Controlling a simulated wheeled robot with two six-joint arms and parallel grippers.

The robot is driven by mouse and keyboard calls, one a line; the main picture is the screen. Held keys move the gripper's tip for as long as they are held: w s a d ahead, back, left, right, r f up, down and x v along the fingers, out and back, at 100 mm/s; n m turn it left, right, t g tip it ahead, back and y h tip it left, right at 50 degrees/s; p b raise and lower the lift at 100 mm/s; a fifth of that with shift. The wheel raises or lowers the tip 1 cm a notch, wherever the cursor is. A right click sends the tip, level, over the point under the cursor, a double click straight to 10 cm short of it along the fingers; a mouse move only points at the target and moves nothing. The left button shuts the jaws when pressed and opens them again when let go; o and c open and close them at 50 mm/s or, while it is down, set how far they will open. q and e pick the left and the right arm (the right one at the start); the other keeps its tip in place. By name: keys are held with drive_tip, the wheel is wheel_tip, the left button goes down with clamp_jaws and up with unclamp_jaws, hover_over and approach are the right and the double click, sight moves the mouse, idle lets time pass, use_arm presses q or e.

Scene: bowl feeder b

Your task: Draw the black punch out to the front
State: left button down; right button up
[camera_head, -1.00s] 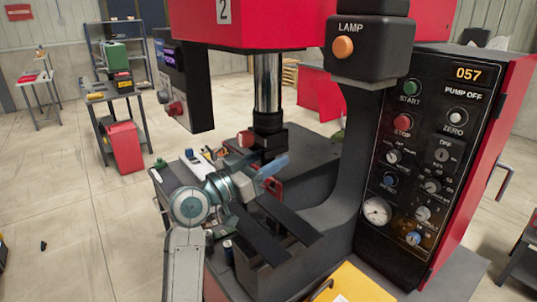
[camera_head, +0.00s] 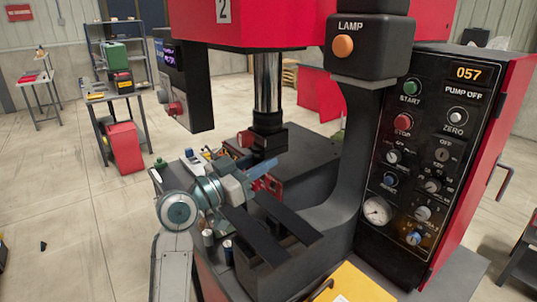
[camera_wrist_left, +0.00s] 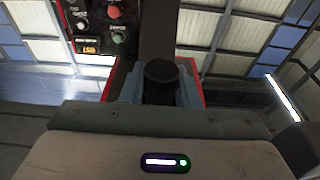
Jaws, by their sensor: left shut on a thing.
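The black punch (camera_wrist_left: 160,76) shows in the left wrist view as a dark round piece between the two blue-grey fingers. My left gripper (camera_wrist_left: 160,92) is shut on it. In the head view my left gripper (camera_head: 263,171) is at the front of the press, just below the black holder (camera_head: 268,141) under the chrome ram (camera_head: 268,82). The fingers and gripper body mostly hide the punch there, and I cannot tell its gap to the holder. A red knob (camera_head: 245,139) sits on the holder's left side. My right gripper is not in view.
Dark bed bars (camera_head: 285,213) lie below the gripper. The press's curved column (camera_head: 350,160) and control panel (camera_head: 430,150) stand to the right. Small canisters (camera_head: 227,247) stand close to my arm. Open floor lies left.

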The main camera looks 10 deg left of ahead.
sight(253, 161)
use_arm(q)
drive_tip(key=shift+r+v, duration=0.2)
drive_tip(key=shift+v, duration=0.65)
drive_tip(key=shift+r+v, duration=0.15)
drive_tip(key=shift+v, duration=0.75)
drive_tip(key=shift+r+v, duration=0.2)
drive_tip(key=shift+v, duration=0.65)
drive_tip(key=shift+a, duration=0.1)
